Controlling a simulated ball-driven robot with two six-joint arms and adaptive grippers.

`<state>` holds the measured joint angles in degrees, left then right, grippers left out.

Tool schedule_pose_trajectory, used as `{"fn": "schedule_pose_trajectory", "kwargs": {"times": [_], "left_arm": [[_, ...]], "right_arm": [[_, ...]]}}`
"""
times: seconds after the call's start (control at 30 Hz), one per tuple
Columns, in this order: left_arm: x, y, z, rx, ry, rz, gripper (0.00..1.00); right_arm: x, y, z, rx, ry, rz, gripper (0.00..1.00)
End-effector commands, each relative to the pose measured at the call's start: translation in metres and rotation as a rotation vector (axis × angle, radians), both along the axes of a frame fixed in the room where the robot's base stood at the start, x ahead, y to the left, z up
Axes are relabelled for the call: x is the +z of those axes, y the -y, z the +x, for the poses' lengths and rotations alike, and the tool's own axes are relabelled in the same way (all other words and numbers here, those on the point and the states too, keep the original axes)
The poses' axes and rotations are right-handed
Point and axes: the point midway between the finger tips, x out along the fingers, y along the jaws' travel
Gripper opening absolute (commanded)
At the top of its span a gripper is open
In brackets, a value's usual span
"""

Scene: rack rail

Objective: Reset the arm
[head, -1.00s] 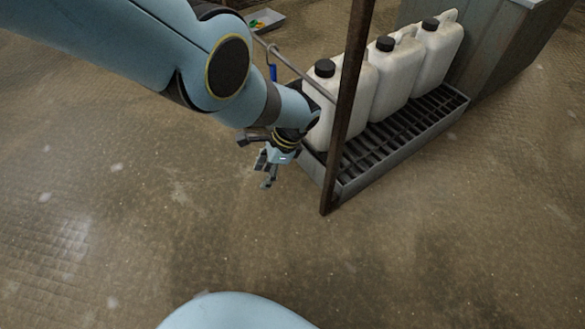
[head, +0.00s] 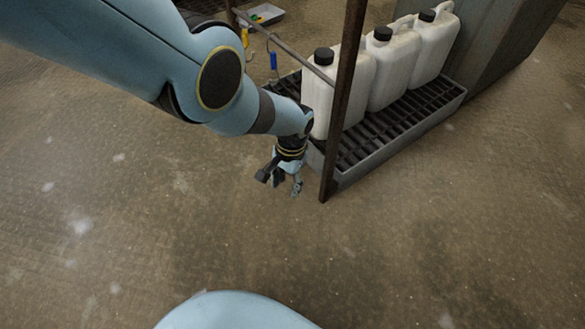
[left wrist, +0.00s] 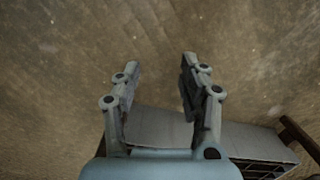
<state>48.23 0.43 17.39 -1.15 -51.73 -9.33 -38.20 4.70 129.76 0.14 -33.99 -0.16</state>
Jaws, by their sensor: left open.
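My left gripper (head: 287,184) hangs above the floor in the head view, just left of the brown upright post and the near end of the grated tray. In the left wrist view its two fingers (left wrist: 160,72) are spread apart with nothing between them, and bare floor shows beyond them. My left arm comes in from the upper left of the head view. My right gripper is not in either view.
White jugs (head: 395,70) with black caps stand on the grated tray (head: 400,138). A brown post (head: 343,100) rises at its near corner. A rail (head: 290,52) carries a blue-handled item (head: 273,61). A small grey bin (head: 266,15) lies behind. The floor (head: 150,230) in front is clear.

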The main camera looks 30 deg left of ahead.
Motion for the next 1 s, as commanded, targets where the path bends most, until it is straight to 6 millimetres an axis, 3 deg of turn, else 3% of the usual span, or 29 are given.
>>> {"fn": "schedule_pose_trajectory", "kwargs": {"times": [0.3,0.67,0.77,0.87,1.0], "left_arm": [[-0.002,0.015,0.002,0.132,0.054,-0.007,0.42],[-0.005,0.016,-0.002,0.149,0.071,-0.006,0.42],[-0.015,0.011,-0.018,0.151,0.119,-0.005,0.42],[-0.024,0.003,-0.047,0.152,0.214,-0.003,0.42],[-0.011,-0.007,-0.098,0.143,0.392,-0.004,0.42]], "right_arm": [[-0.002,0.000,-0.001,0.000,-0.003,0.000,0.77],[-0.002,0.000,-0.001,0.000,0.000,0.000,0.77],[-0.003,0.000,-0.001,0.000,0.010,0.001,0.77],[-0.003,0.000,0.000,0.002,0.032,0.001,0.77],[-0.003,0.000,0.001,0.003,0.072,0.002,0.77]]}}
